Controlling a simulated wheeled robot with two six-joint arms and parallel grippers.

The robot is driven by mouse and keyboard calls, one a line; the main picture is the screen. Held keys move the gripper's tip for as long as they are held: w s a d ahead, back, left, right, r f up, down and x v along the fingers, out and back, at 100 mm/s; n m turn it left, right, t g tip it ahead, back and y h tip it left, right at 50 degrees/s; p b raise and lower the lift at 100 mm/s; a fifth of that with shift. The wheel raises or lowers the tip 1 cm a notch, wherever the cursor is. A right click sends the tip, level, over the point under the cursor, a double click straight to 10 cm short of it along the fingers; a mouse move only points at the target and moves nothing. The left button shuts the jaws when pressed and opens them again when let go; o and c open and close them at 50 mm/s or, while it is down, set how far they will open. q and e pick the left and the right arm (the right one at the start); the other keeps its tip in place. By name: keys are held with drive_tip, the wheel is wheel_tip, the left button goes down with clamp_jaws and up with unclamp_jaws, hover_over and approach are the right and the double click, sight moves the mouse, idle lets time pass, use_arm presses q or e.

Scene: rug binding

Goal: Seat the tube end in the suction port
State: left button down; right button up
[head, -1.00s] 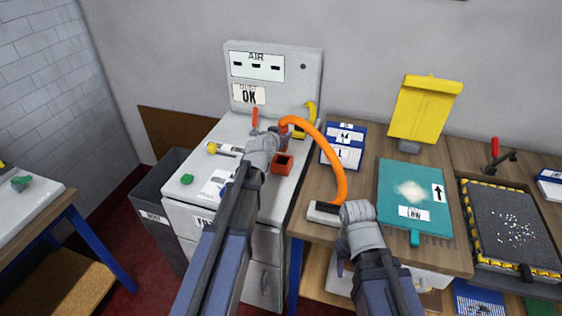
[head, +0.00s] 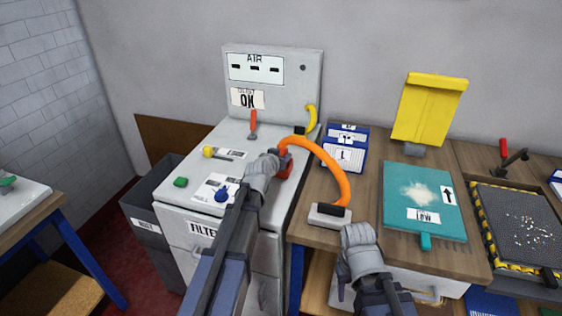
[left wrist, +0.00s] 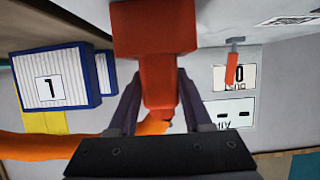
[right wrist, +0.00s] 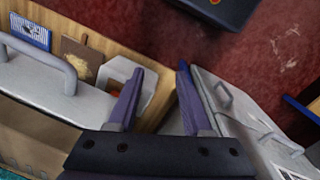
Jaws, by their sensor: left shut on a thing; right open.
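The orange tube (head: 336,172) arches from my left gripper (head: 282,154) to a grey-and-white nozzle head (head: 329,215) on the wooden bench. My left gripper is shut on the tube's red end piece (left wrist: 159,85). The red block of the suction port (head: 284,172) stands on the white cabinet top, right under that end. In the left wrist view the end piece meets the port block (left wrist: 154,28); how deep it sits is hidden. My right gripper (right wrist: 158,75) is open and empty, low in front of the bench edge.
A red-handled tool (head: 253,122), a yellow-knobbed tool (head: 215,153), a blue knob (head: 221,195) and a green knob (head: 180,182) are on the cabinet. Blue-and-white boxes (head: 344,155) stand behind the tube. A teal board (head: 425,190) lies to the right.

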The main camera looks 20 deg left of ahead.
use_arm(q)
drive_tip(key=shift+r, duration=0.1)
drive_tip(key=shift+f, duration=0.25)
drive_tip(key=shift+c, duration=1.6)
unclamp_jaws()
drive_tip(key=shift+r, duration=0.1)
drive_tip(key=shift+r, duration=0.2)
drive_tip(key=p+v, duration=0.4)
drive_tip(key=v, duration=0.8)
drive_tip(key=shift+p, duration=0.4)
